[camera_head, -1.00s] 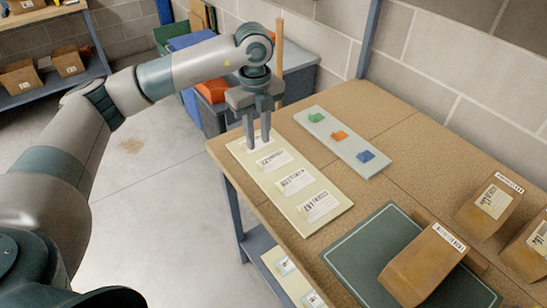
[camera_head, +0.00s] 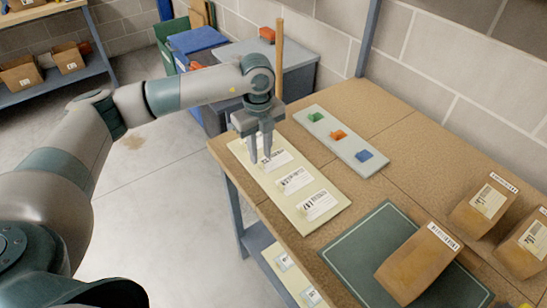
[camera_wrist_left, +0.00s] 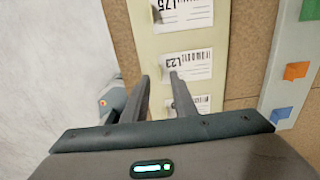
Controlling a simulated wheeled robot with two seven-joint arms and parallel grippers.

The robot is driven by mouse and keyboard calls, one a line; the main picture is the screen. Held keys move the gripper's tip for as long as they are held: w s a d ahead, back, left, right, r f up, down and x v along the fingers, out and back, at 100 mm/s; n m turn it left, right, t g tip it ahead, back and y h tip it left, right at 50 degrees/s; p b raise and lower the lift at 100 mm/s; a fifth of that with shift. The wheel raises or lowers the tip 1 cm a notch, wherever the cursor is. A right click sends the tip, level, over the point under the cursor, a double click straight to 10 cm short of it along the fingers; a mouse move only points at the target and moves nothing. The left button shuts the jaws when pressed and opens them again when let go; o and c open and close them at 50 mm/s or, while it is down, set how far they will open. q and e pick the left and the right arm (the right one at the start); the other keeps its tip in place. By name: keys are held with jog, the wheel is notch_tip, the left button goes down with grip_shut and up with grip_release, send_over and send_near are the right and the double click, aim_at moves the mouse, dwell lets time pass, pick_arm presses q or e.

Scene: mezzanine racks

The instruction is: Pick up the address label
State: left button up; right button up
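Several white address labels with black print lie in a row on a cream board (camera_head: 274,187) at the table's left edge. Labels show in the middle (camera_head: 296,180) and near end (camera_head: 318,205) of the row, and one (camera_head: 278,159) is partly behind my left gripper (camera_head: 260,162). In the left wrist view, labels show at the top (camera_wrist_left: 186,14), middle (camera_wrist_left: 190,65) and bottom (camera_wrist_left: 201,104). The left fingers (camera_wrist_left: 159,76) point down over the board, apart and empty, the right one beside the middle label's left edge. Contact cannot be told. My right gripper is out of view.
A grey strip (camera_head: 324,129) with green, orange and blue pieces lies beside the board. A dark green mat (camera_head: 352,246) and brown packages (camera_head: 420,265) are at the right. Bins and a wooden post (camera_head: 279,60) stand behind the table's left end.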

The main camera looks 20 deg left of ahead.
aim_at(261, 167)
pick_arm(q)
jog(key=shift+f+p, duration=0.45)
jog(key=shift+f, duration=1.15)
grip_shut()
